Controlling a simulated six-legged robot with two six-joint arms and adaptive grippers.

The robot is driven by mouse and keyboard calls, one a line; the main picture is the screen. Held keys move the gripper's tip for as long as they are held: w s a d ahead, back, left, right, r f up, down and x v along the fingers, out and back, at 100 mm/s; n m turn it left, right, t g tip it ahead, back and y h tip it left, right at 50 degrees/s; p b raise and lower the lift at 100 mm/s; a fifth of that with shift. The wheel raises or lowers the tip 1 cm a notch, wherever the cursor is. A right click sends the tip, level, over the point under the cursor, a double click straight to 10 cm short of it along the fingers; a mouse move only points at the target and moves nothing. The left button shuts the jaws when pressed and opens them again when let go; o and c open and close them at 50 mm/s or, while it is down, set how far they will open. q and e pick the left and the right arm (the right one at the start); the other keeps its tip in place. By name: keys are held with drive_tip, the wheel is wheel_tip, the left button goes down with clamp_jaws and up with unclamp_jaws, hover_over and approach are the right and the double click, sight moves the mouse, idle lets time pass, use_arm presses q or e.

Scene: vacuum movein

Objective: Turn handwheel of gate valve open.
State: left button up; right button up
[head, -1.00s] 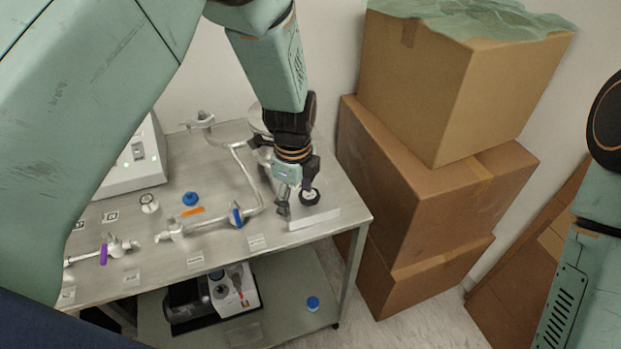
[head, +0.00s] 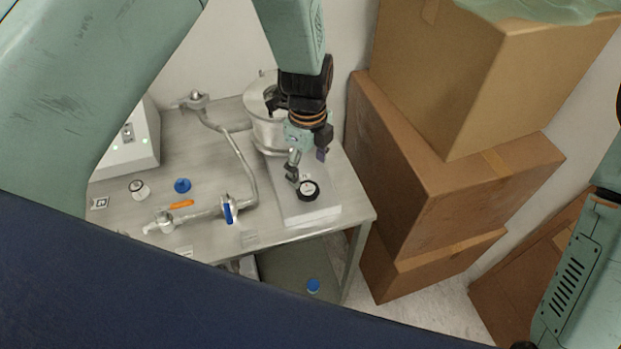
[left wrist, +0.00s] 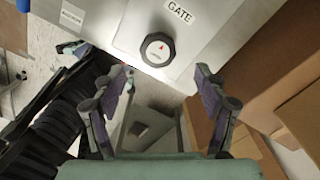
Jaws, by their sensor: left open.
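The gate valve's handwheel (head: 308,190) is a black round knob with a pale centre, on a light grey block on the right part of the metal table. In the left wrist view the handwheel (left wrist: 158,49) shows a red mark on its face, and a "GATE" label (left wrist: 180,12) lies beyond it. My left gripper (head: 308,166) is above and just behind the handwheel, apart from it. In the left wrist view my left gripper (left wrist: 166,76) is open and empty, with the handwheel ahead of its fingertips, roughly midway between them. My right gripper is not in view.
Stacked cardboard boxes (head: 430,150) stand close to the table's right side. A metal vessel (head: 268,135) stands behind the handwheel. A pipe with a blue-handled valve (head: 228,210) runs to its left. A blue cap (head: 182,186) lies on the table (head: 270,238).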

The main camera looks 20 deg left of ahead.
sight(308, 188)
use_arm(q)
wheel_tip(308, 188, down, 6)
drive_tip(key=shift+s+r+p, duration=0.1)
drive_tip(key=shift+p, duration=0.2)
drive_tip(key=shift+f, duration=0.4)
drive_tip(key=shift+s+r, duration=0.15)
drive_tip(key=shift+s, duration=0.05)
drive_tip(key=shift+c, duration=0.2)
drive_tip(key=shift+w, duration=0.25)
drive_tip(key=c, duration=1.1)
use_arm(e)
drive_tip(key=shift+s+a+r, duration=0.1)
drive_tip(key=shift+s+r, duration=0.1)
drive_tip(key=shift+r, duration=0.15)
